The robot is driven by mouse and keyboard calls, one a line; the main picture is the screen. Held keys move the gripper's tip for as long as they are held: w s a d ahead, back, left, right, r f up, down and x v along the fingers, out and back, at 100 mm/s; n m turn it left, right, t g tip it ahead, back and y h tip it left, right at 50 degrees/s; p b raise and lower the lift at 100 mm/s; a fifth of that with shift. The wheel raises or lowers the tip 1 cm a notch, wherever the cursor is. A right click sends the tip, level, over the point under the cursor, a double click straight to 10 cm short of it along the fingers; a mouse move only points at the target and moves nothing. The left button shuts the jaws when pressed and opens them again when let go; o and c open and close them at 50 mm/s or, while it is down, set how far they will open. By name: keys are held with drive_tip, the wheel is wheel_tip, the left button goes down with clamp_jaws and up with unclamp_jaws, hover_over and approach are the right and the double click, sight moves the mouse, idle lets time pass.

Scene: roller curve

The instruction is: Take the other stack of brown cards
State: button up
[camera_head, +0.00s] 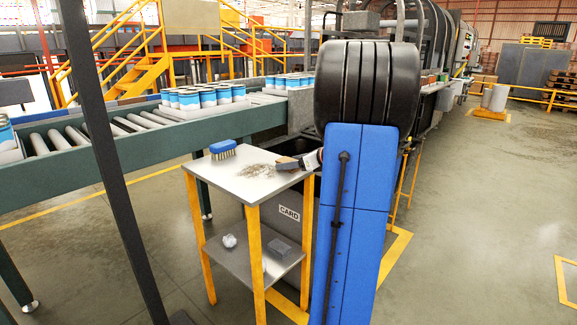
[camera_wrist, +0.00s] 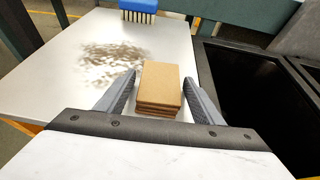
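A stack of brown cards (camera_wrist: 160,87) lies on the grey table top (camera_wrist: 60,65) near its right edge in the wrist view. My gripper (camera_wrist: 161,90) is open, with one finger on each side of the stack and visible gaps between. In the head view my gripper (camera_head: 298,162) is at the right side of the small table (camera_head: 225,180), largely hidden behind my own arm. The stack cannot be made out clearly there. Only one stack shows.
A blue brush (camera_head: 223,149) stands at the table's back, beside scattered debris (camera_head: 257,170). A roller conveyor (camera_head: 130,125) with several cans runs behind. The lower shelf (camera_head: 270,240) holds a crumpled clear item (camera_head: 229,240).

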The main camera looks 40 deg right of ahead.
drive_tip(key=c, duration=0.8)
